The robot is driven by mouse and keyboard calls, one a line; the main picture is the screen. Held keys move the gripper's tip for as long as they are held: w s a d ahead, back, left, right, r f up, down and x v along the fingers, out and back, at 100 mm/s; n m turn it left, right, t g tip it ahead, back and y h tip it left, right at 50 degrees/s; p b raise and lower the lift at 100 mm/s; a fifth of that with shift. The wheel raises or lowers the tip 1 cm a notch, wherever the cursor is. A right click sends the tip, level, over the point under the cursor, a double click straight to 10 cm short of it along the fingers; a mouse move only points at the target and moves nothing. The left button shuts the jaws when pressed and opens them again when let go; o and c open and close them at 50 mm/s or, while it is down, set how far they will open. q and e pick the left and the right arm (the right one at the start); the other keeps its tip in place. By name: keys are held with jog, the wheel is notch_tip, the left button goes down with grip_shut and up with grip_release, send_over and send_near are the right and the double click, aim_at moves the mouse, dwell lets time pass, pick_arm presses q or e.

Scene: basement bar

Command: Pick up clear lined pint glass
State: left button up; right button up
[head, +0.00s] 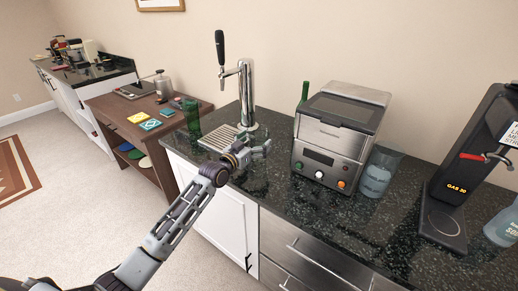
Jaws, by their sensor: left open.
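My left gripper (262,148) is open above the dark stone counter, in front of the beer tap. I see nothing between its fingers. I cannot make out a clear lined pint glass for certain. A clear, bluish vessel (378,173) stands upright on the counter, touching or close beside the right side of the steel machine; it is well to the right of my gripper. It has pale marks low on its side, too small to read. My gripper and wrist hide part of the counter by the tap. My right gripper is not in view.
The chrome tap (246,95) rises over a drip tray (218,138). A green glass (192,118) stands left of it. The steel machine (338,135) fills mid-counter, a green bottle (303,92) behind it. A black dispenser (470,165) and another clear vessel (502,225) stand right. The front counter is clear.

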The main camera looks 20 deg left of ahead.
pick_arm(q)
jog(key=shift+x, duration=1.2)
jog(key=c, duration=1.3)
